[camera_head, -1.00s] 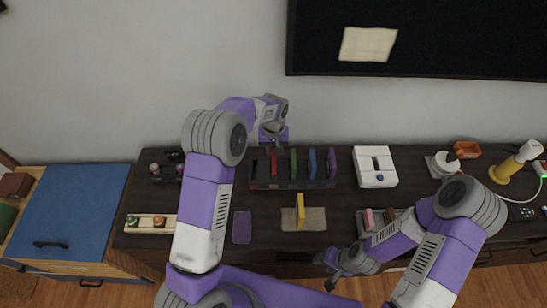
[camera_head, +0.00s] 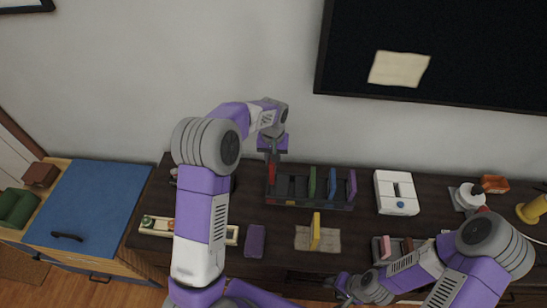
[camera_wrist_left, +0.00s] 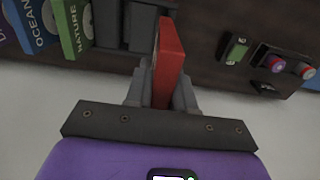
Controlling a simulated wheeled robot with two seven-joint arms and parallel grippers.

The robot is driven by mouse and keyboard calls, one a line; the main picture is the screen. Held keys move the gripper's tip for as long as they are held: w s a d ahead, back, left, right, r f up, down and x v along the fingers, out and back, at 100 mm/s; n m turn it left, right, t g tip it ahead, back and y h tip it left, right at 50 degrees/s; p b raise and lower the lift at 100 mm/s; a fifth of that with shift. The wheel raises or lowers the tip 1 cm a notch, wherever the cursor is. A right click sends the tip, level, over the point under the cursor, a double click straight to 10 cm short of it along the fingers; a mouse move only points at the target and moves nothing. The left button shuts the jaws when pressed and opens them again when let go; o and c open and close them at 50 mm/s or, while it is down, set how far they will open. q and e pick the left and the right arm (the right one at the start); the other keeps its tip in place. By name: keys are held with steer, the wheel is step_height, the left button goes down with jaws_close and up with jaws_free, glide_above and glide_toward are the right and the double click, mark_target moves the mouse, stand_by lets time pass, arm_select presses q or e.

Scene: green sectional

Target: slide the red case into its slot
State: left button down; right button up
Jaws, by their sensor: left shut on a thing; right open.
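The red case (camera_head: 272,173) is upright at the left end of the dark slotted rack (camera_head: 310,204). My left gripper (camera_head: 271,157) is shut on its upper part. In the left wrist view the red case (camera_wrist_left: 168,62) stands between the fingers (camera_wrist_left: 160,95), beside the rack's dark dividers (camera_wrist_left: 142,28). Whether its lower edge is inside a slot or above it, I cannot tell. A green case (camera_head: 312,182), a blue case (camera_head: 332,183) and a purple case (camera_head: 351,187) stand upright further right in the rack. My right gripper (camera_head: 342,287) is open and empty near the table's front.
A white box (camera_head: 397,192) is right of the rack. A tray with small round items (camera_head: 160,226) is at the left.

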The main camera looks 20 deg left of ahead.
arm_select(q)
steer(key=shift+f+b, duration=1.7)
steer(key=shift+f, duration=1.15)
steer(key=shift+p, duration=0.35)
steer(key=shift+f+b, duration=1.85)
steer(key=shift+f, duration=1)
steer(key=c, duration=0.9)
jaws_free()
steer(key=shift+r, duration=0.1)
step_height(320, 180, up, 8)
steer(key=shift+f+p, duration=0.25)
steer(key=shift+p, duration=0.6)
